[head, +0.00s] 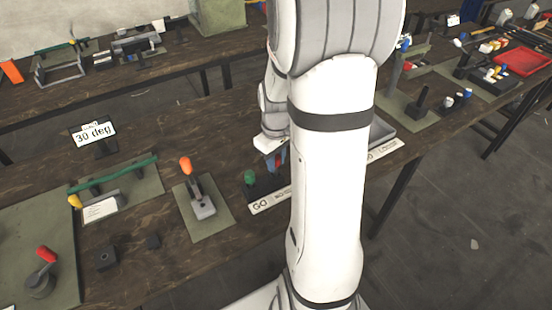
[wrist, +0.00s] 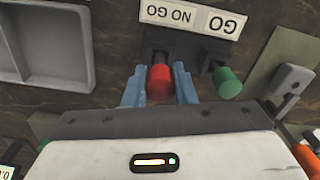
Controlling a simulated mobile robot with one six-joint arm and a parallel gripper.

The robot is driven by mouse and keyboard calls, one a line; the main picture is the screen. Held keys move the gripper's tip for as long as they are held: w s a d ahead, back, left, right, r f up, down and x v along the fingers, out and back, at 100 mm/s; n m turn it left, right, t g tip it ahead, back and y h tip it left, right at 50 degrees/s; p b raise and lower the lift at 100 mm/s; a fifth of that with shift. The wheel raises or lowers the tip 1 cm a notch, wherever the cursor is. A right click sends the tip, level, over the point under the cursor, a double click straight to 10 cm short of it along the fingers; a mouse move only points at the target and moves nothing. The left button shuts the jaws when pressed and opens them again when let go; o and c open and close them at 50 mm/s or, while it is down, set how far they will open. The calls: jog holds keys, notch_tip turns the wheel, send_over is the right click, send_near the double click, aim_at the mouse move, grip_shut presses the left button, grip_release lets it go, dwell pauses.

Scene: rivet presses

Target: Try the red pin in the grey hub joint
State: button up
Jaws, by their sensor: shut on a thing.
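My gripper (wrist: 159,92) has its blue fingers closed on either side of the red pin (wrist: 158,84). The pin is over the dark holder (wrist: 168,40) by the NO GO label; I cannot tell whether its lower end is still inside. In the head view, my gripper (head: 275,161) is at the gauge stand, partly behind my arm. A grey jointed piece with an orange handle (head: 201,208) lies on a green mat to the left. A dark grey round piece with a red-tipped lever (head: 40,284) is at the far left. I cannot tell which is the hub joint.
A green pin (wrist: 228,84) stands beside the red one at the GO label (wrist: 222,24). A grey tray (wrist: 88,50) is on the other side. Small dark blocks (head: 106,258), a green bar fixture (head: 115,173) and a "30 deg" sign (head: 95,134) are on the left bench.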

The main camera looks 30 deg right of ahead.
jog(key=shift+f+b, duration=0.8)
jog(key=shift+f, duration=0.3)
jog(key=o, duration=1.1)
jog(key=shift+r, duration=0.1)
jog(key=shift+r, duration=0.1)
notch_tip(320, 180, up, 8)
jog(key=shift+f, duration=0.2)
jog(key=s+a+r+m+t, duration=0.1)
jog(key=s+a+r, duration=0.1)
jog(key=s+a, duration=0.2)
jog(key=s+a+r+m+t, duration=0.1)
jog(key=s+a+r, duration=0.1)
jog(key=s+a, duration=0.2)
jog(key=s+a+r+m, duration=0.1)
jog(key=s+a+r, duration=0.1)
jog(key=s+a, duration=0.2)
jog(key=shift+a+t, duration=0.4)
